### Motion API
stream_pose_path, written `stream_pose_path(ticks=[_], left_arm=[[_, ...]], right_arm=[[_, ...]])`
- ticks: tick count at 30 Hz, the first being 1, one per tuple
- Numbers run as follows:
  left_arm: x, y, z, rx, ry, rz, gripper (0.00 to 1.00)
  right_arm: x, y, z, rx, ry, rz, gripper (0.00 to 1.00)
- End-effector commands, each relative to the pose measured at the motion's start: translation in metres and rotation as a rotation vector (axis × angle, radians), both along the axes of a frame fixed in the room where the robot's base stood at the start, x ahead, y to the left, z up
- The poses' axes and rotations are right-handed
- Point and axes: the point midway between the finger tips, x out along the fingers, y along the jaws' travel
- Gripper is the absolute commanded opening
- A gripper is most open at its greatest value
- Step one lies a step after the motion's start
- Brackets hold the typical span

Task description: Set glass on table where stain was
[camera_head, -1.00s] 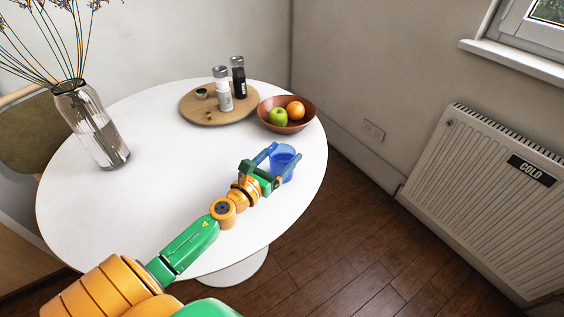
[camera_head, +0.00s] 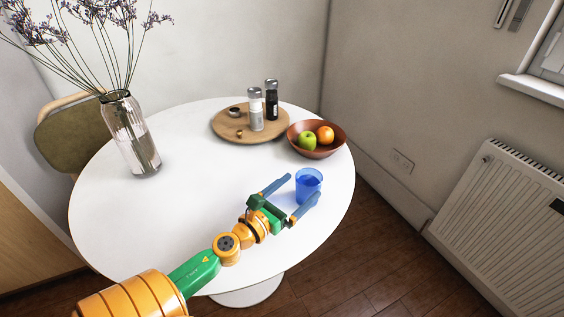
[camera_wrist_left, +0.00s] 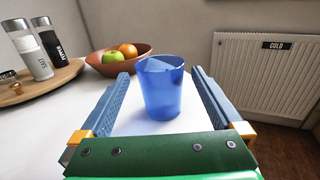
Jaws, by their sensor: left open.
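The blue glass (camera_head: 308,186) stands upright on the white round table (camera_head: 200,215), near its right edge. It also shows in the left wrist view (camera_wrist_left: 160,88), ahead of and between the spread fingers. My left gripper (camera_head: 304,192) is open, with its blue fingers on either side of the glass's near side; a gap shows between each finger and the glass in the wrist view. No stain shows on the visible tabletop. My right gripper is not in view.
A brown bowl (camera_head: 330,150) with a green apple and an orange stands behind the glass. A wooden board (camera_head: 228,125) with salt and pepper mills is farther back. A glass vase (camera_head: 133,140) with dried flowers stands at left. The table's middle is clear.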

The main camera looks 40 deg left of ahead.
Motion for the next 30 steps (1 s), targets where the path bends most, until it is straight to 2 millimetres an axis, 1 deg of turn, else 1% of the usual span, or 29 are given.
stream_pose_path(ticks=[1, 3, 6, 10, 14, 25, 27, 30], left_arm=[[-0.011, 0.000, -0.004, 0.001, 0.004, -0.001, 1.00], [-0.028, 0.000, -0.006, -0.001, 0.003, 0.001, 1.00], [-0.048, 0.000, -0.005, 0.001, 0.002, 0.002, 1.00], [-0.066, 0.000, -0.003, 0.000, 0.000, 0.002, 1.00], [-0.071, 0.000, 0.000, 0.004, 0.000, 0.001, 1.00], [-0.071, 0.000, 0.001, 0.003, 0.000, 0.000, 1.00], [-0.071, 0.000, 0.008, 0.003, 0.000, 0.000, 1.00], [-0.071, 0.000, 0.034, 0.003, -0.001, 0.000, 1.00]], right_arm=[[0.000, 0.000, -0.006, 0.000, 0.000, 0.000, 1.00], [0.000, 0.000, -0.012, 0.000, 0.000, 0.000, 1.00], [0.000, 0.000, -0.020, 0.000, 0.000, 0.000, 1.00], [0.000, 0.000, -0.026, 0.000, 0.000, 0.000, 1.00], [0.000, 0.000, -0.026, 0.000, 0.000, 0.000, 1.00], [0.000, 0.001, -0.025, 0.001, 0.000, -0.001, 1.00], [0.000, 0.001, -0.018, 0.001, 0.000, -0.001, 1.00], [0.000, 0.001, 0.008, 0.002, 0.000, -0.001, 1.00]])
